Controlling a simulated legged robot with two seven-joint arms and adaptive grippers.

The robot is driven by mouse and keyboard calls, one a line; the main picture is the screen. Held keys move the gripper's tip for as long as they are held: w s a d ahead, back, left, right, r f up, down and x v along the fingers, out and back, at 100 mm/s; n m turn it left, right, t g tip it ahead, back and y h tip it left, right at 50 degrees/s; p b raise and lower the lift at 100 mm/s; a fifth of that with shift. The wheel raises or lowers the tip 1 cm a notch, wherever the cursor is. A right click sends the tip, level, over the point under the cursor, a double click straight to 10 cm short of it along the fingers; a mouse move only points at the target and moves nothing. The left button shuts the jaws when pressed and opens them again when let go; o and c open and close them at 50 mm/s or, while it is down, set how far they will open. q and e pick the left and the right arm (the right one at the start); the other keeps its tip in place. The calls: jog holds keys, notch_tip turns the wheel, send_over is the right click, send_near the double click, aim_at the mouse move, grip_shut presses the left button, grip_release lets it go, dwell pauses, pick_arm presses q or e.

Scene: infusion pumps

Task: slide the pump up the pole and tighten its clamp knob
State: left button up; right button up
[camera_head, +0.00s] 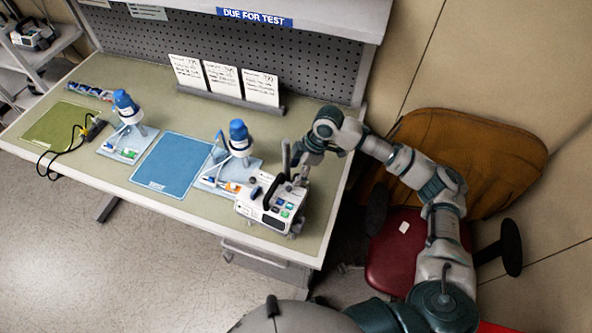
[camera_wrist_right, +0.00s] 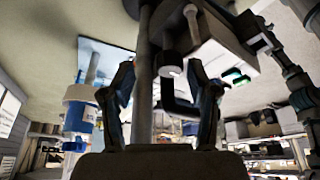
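The infusion pump (camera_head: 270,204), a white box with a dark handle and coloured buttons, is at the right front of the bench by a short upright pole (camera_head: 286,155). In the right wrist view the grey pole (camera_wrist_right: 145,75) runs up between my fingers, with the pump's dark underside (camera_wrist_right: 215,30) above. A black clamp knob with a pale end (camera_wrist_right: 168,66) is just beyond the fingertips. My right gripper (camera_head: 298,176) is beside the pole, behind the pump. In the wrist view its fingers (camera_wrist_right: 163,88) are apart, and I see no grip on the knob. My left gripper is out of view.
A blue mat (camera_head: 172,164) and a green mat (camera_head: 60,128) lie on the bench (camera_head: 130,190). White cards (camera_head: 222,80) stand behind. A red-seated chair (camera_head: 395,250) is close to my right arm.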

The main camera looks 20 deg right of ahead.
jog(key=shift+w+d+f, duration=0.1)
jog(key=shift+d+f, duration=0.05)
jog(key=shift+d, duration=1.05)
jog(key=c, duration=0.7)
jog(key=shift+d, duration=0.25)
grip_shut()
pick_arm(q)
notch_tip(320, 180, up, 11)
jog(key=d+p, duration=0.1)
jog(key=p, duration=0.9)
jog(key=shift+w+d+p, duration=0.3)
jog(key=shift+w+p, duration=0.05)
pick_arm(e)
jog(key=shift+s+a+m+t+h, duration=0.1)
jog(key=shift+a+m+t+h, duration=0.45)
jog(key=shift+m, duration=1.7)
jog(key=shift+s+a+m+t+h, duration=0.1)
jog(key=shift+m+t+h, duration=0.55)
jog(key=shift+m, duration=1.65)
jog(key=shift+s+a+m+t+h, duration=0.2)
jog(key=shift+m+t, duration=0.7)
jog(key=shift+m, duration=1.35)
jog(key=shift+w, duration=0.1)
